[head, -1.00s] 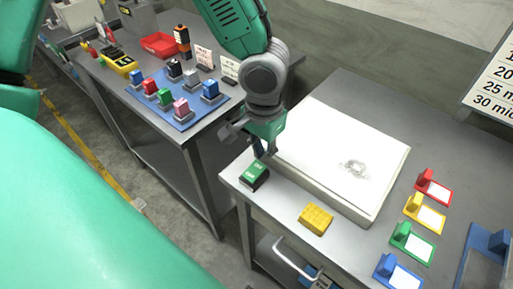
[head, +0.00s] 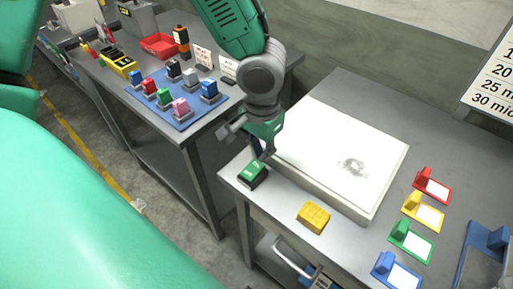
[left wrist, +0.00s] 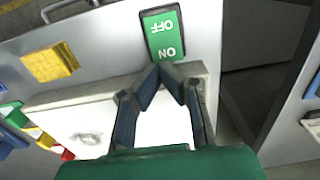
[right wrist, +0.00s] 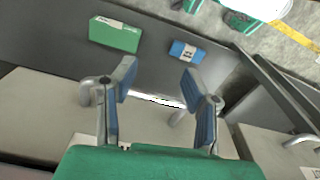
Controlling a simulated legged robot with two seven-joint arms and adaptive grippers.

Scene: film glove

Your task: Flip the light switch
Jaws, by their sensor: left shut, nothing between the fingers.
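The light switch (head: 252,173) is a green rocker in a dark frame at the front left corner of the workbench. In the left wrist view the switch (left wrist: 162,30) shows the words OFF and ON, with the ON end nearest my fingers. My left gripper (head: 262,156) is shut and empty, its fingertips right at the ON end; I cannot tell whether they touch it. The closed fingertips also show in the left wrist view (left wrist: 161,70). My right gripper (right wrist: 158,80) is open and empty in the right wrist view, away from the switch.
A white light panel (head: 340,150) lies just behind the switch. A yellow block (head: 313,217) sits to its right. Several coloured holders with white cards, such as the red one (head: 433,186), line the right side. Another table at left carries a blue mat (head: 177,122) with coloured blocks.

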